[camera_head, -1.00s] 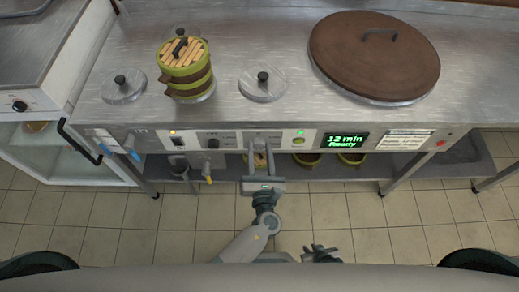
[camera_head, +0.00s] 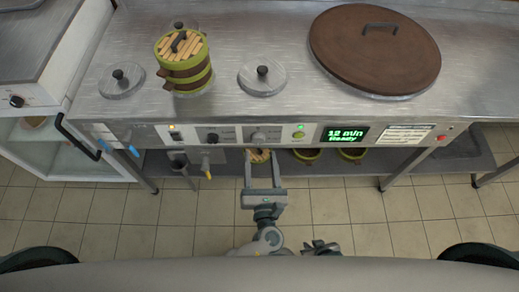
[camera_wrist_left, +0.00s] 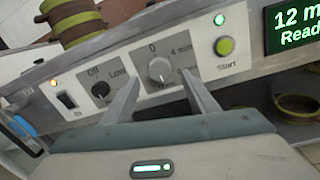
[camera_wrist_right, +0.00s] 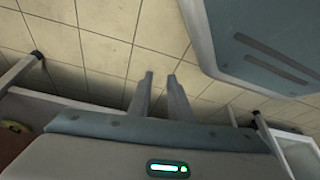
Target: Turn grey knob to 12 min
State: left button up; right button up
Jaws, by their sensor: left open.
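The grey knob (camera_wrist_left: 160,69) is on the front panel, in the left wrist view between the fingers and beyond their tips; it also shows in the head view (camera_head: 258,137). Marks "0" and "min" are around it. The green display (camera_head: 345,134) reads "12 min Ready". My left gripper (camera_head: 262,153) is open and empty, pulled back from the panel and apart from the knob. My right gripper (camera_wrist_right: 159,76) is open and empty, low over the tiled floor; in the head view it shows small near the bottom edge.
A black knob (camera_wrist_left: 100,89) marked "Off" and "Low" is left of the grey one. A green Start button (camera_wrist_left: 224,46) is to its right. A black rocker switch (camera_wrist_left: 67,101) is further left. Steamer baskets (camera_head: 185,77) and a brown lid (camera_head: 374,50) stand on top.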

pick_arm(q)
jog(key=s+b, duration=0.1)
jog(key=s, duration=1.1)
jog(key=shift+d, duration=0.4)
pick_arm(e)
jog(key=shift+s+d+f+g, duration=0.2)
jog(key=shift+s+d+g, duration=0.1)
jog(key=shift+s+d, duration=0.2)
jog(key=shift+s+d+f+g, duration=0.15)
jog(key=shift+s+d+g, duration=0.2)
jog(key=shift+d, duration=0.2)
